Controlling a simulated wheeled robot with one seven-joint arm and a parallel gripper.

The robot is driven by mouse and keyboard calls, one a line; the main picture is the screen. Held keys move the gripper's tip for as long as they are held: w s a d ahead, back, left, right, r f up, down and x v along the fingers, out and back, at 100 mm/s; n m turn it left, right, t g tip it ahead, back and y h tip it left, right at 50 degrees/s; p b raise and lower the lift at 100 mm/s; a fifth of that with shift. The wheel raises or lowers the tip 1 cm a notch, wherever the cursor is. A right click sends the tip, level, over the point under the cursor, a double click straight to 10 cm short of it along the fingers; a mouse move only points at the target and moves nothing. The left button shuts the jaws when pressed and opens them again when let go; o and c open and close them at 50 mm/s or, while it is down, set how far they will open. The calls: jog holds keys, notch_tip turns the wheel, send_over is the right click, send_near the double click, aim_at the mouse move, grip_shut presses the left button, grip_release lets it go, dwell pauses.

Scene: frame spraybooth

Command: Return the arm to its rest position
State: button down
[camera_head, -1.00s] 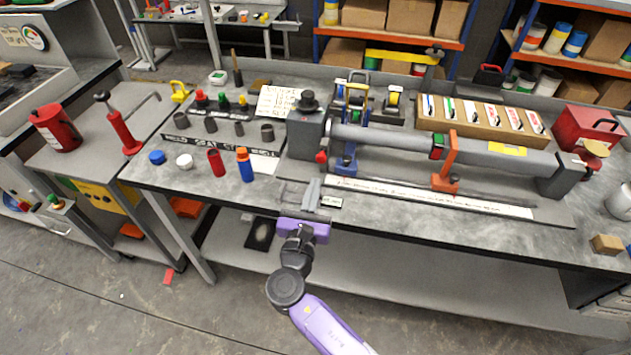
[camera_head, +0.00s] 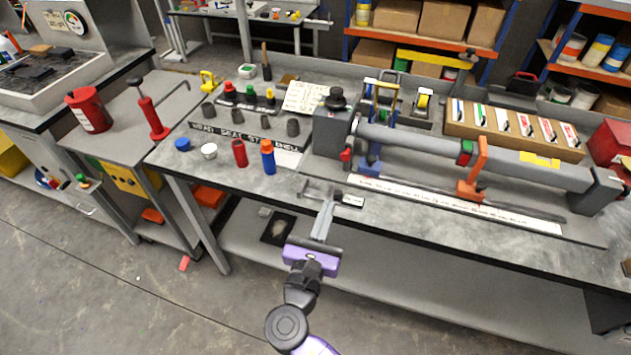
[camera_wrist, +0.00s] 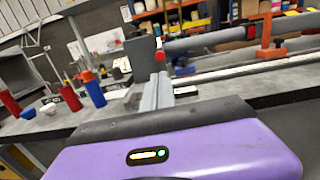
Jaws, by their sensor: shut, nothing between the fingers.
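My gripper (camera_head: 329,212) is shut and empty. In the head view it is held out in front of the workbench (camera_head: 420,215), its fingers overlapping the bench's front edge in the picture. My purple wrist (camera_head: 312,258) is below the fingers, over the floor side. In the wrist view the closed fingers (camera_wrist: 158,92) point forward toward the bench and the long grey clamp bar (camera_wrist: 215,40). I cannot tell the exact gap between the fingertips and the bench edge.
On the bench stand a red cylinder (camera_head: 239,153), a blue bottle with an orange cap (camera_head: 268,157), a white cup (camera_head: 208,151) and a blue cap (camera_head: 183,144). An orange clamp (camera_head: 473,175) stands on the long fixture.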

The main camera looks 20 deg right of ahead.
jog(key=w+a+m+y, duration=0.2)
jog(key=a+m+y, duration=0.1)
jog(key=a+y, duration=0.1)
jog(key=s+a+f+m+y, duration=0.4)
jog(key=s+f+m+y, duration=0.25)
jog(key=s+m, duration=0.35)
jog(key=s+d+r+m, duration=0.3)
jog(key=s+d+m, duration=0.1)
jog(key=s, duration=0.5)
jog(key=s+d+r+m, duration=0.4)
jog(key=s+m, duration=0.2)
jog(key=s, duration=0.4)
jog(key=s+d+r+m, duration=0.4)
jog(key=s+m, duration=0.2)
jog(key=s, duration=0.3)
jog(key=shift+s+d+r+b, duration=0.25)
jog(key=shift+s+d+b, duration=0.05)
jog(key=shift+s+b, duration=0.05)
